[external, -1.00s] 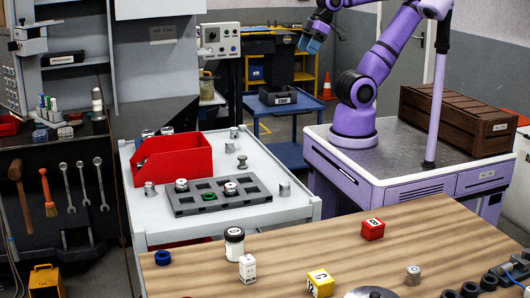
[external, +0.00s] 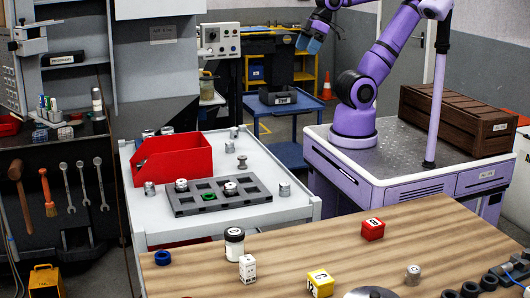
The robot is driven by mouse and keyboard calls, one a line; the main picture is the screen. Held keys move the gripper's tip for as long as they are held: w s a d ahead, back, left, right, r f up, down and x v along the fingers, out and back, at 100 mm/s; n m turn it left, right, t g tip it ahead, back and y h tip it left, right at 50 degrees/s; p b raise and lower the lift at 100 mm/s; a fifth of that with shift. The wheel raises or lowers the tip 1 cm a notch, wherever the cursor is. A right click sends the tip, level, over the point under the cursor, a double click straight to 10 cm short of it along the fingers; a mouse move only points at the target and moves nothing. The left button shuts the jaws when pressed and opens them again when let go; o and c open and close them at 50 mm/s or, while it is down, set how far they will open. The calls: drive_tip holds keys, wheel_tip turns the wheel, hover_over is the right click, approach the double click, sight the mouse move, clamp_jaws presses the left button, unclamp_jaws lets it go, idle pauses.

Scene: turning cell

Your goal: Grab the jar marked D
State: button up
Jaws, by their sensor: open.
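A small white box (external: 247,268) stands close to the jar. A yellow box (external: 320,284), a red box (external: 373,229), a metal cylinder (external: 413,275) and a blue ring (external: 162,258) are also on the table. A red bin (external: 173,160) and a grey tray (external: 255,191) sit behind.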

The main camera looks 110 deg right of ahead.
drive_tip(key=w+a+r+n, duration=0.1)
drive_tip(key=w+a, duration=0.3)
drive_tip(key=w, duration=0.4)
drive_tip(key=w+a+r+n, duration=0.15)
drive_tip(key=w+a, duration=0.25)
drive_tip(key=w, duration=0.4)
drive_tip(key=n+g+y, duration=0.2)
drive_tip(key=n+g, duration=0.1)
drive_tip(key=n, duration=0.4)
hover_over(234, 231)
drive_tip(key=s+d, duration=0.1)
drive_tip(key=s, duration=0.1)
wheel_tip(234, 231, down, 31)
drive_tip(key=shift+w+d+r, duration=0.15)
drive_tip(key=x, duration=1)
drive_tip(key=shift+w, duration=0.1)
drive_tip(key=c, duration=1.1)
